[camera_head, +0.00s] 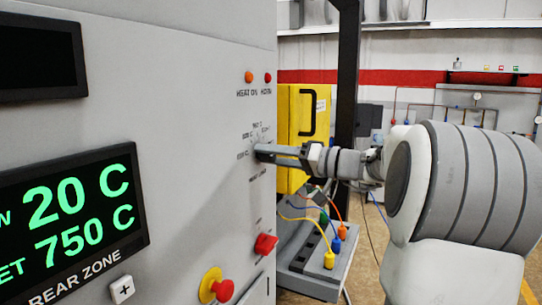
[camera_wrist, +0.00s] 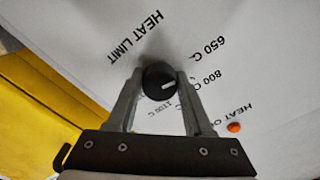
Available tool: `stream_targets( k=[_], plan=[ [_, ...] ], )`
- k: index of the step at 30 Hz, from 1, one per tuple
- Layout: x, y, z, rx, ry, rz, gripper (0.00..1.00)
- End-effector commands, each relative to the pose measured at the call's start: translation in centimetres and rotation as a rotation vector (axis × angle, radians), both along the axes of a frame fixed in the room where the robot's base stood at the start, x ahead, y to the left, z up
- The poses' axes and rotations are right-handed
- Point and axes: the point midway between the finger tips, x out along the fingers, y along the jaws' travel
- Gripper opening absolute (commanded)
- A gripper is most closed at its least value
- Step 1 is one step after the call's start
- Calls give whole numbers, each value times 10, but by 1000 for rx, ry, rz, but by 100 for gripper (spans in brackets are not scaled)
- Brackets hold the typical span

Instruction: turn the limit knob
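In the head view my gripper (camera_head: 262,150) reaches in from the right to the panel face. Its fingers mostly hide the knob there. Temperature labels, including 650 C (camera_wrist: 207,47) and 800 C (camera_wrist: 203,76), surround the knob.
Orange (camera_head: 248,77) and red (camera_head: 267,78) lamps sit above the knob. Below are a red switch (camera_head: 265,244) and a red button on a yellow base (camera_head: 210,285). A yellow cabinet (camera_head: 299,110) and coloured cables stand behind. A green-lit display (camera_head: 70,220) is at left.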

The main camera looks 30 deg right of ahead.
Motion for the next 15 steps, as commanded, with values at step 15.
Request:
stream_targets(
  k=[15],
  plan=[
    [0,0,0,23,14,-1,0]
  ],
)
